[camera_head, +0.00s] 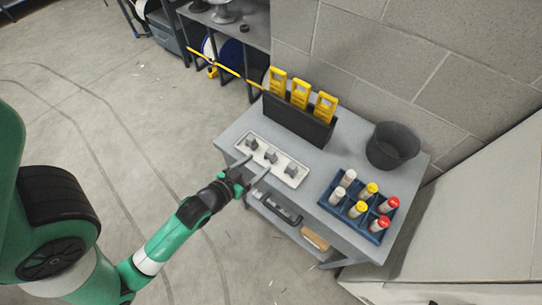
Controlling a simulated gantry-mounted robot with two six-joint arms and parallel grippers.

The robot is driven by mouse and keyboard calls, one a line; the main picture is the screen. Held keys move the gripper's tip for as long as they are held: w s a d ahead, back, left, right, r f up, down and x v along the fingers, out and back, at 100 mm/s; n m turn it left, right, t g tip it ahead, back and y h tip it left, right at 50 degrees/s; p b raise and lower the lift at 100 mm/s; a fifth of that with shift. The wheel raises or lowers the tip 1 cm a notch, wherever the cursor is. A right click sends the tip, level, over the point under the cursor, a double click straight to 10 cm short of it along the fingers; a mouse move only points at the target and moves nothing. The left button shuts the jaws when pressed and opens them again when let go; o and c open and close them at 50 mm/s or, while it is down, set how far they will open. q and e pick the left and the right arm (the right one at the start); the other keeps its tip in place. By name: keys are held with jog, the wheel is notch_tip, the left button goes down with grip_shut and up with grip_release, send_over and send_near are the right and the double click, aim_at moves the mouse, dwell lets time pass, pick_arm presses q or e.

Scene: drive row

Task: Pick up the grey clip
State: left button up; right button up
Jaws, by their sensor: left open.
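Small grey clips stand in a row on a pale tray (281,182) near the left edge of the grey table. One grey clip (252,143) is at the far left end, one (271,157) in the middle, and one (290,169) at the right end. My left gripper (257,166) comes in from the lower left. Its two fingers are spread over the table's front edge, close to the tray's near side. Nothing shows between them. I cannot tell its exact height or whether it touches the tray. My right gripper is not in view.
A black holder with yellow tools (300,94) stands behind the tray. A dark bucket (392,146) is at the back right. A blue rack (333,207) holds several capped bottles. A lower shelf holds a dark tool and a tan block (315,239).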

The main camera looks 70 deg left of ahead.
aim_at(268, 155)
pick_arm(q)
jog(key=shift+x, duration=1.05)
jog(key=shift+w+a+f+b, duration=0.1)
jog(key=shift+w+f+b, duration=0.1)
jog(key=shift+b, duration=0.1)
jog(key=b+x, duration=0.1)
jog(key=x, duration=0.3)
jog(key=shift+w+a+f, duration=0.15)
jog(key=shift+a+f, duration=0.05)
jog(key=shift+a, duration=0.1)
grip_shut()
jog(key=shift+r, duration=0.15)
